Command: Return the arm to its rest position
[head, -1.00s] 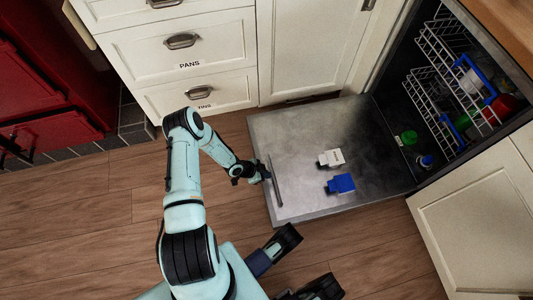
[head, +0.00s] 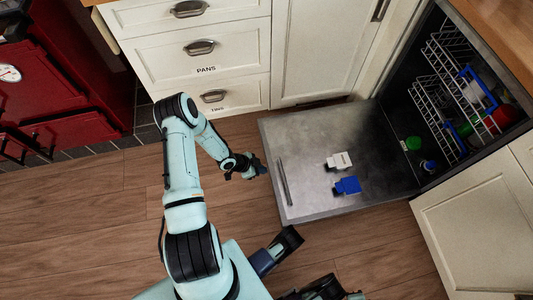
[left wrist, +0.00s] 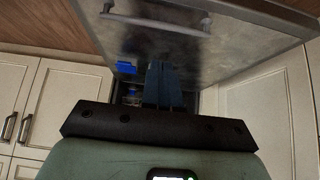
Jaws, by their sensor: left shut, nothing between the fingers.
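My left gripper (head: 262,168) is shut and empty, just off the outer left edge of the open dishwasher door (head: 310,135). The door lies folded down, and its bar handle (head: 284,182) is a little to the right of the fingers, apart from them. In the left wrist view, the shut fingers (left wrist: 164,84) stand dark against the door, with the handle (left wrist: 155,22) above them. My left arm is bent and reaches over the floor from the bottom.
A white item (head: 340,160) and a blue item (head: 348,186) lie on the door. The racks (head: 445,85) hold dishes. Drawers (head: 205,55) and a red stove (head: 60,90) stand at the back. The wooden floor (head: 80,210) on the left is clear.

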